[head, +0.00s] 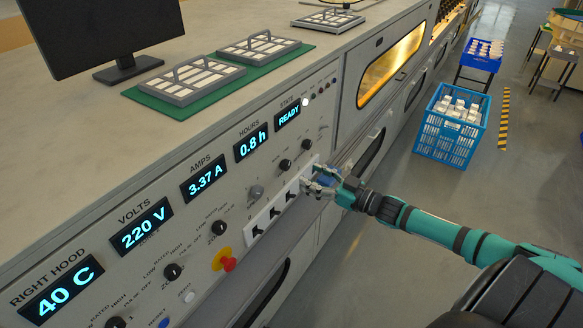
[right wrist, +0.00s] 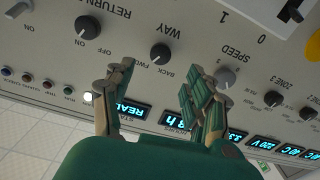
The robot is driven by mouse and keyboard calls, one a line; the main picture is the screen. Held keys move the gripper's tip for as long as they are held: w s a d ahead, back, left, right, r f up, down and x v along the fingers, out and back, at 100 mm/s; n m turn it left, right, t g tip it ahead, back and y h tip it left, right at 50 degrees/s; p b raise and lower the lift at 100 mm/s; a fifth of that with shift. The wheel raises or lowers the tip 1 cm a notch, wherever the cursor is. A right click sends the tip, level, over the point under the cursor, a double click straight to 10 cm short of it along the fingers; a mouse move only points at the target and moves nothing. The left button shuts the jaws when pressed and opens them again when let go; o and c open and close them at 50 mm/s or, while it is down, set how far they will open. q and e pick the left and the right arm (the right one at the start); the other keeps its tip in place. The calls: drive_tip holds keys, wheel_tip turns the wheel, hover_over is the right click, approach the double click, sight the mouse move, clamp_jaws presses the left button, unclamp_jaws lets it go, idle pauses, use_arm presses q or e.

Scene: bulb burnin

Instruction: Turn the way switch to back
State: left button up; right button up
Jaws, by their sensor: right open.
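The way switch is a round black knob (right wrist: 160,52) on the control panel, labelled WAY with FWD and BACK beside it. The right wrist view shows it upside down, and I cannot tell where its pointer sits. The same knob (head: 285,165) shows in the head view, between the grey speed knob (head: 256,191) and another black knob (head: 307,144). My right gripper (head: 322,183) is open and empty in front of the panel. In the right wrist view its fingers (right wrist: 158,78) stand apart, with the way knob beyond the gap between them. My left gripper is out of view.
A white strip of switches (head: 282,207) runs below the knobs, close to my right gripper. A red emergency button (head: 229,264) sticks out at the lower left.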

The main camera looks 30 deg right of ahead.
sight(288, 166)
drive_tip(key=x, duration=0.6)
drive_tip(key=shift+w, duration=0.2)
drive_tip(key=shift+w+a, duration=0.3)
drive_tip(key=shift+w, duration=0.2)
drive_tip(key=shift+c, duration=0.3)
clamp_jaws()
drive_tip(key=shift+n, duration=0.3)
drive_tip(key=n, duration=0.5)
drive_tip(key=shift+f+n+b, duration=0.1)
drive_tip(key=shift+n+b, duration=0.2)
drive_tip(key=shift+b, duration=0.05)
drive_tip(key=n+b, duration=0.1)
drive_tip(key=n, duration=0.4)
drive_tip(key=shift+n+b, duration=0.3)
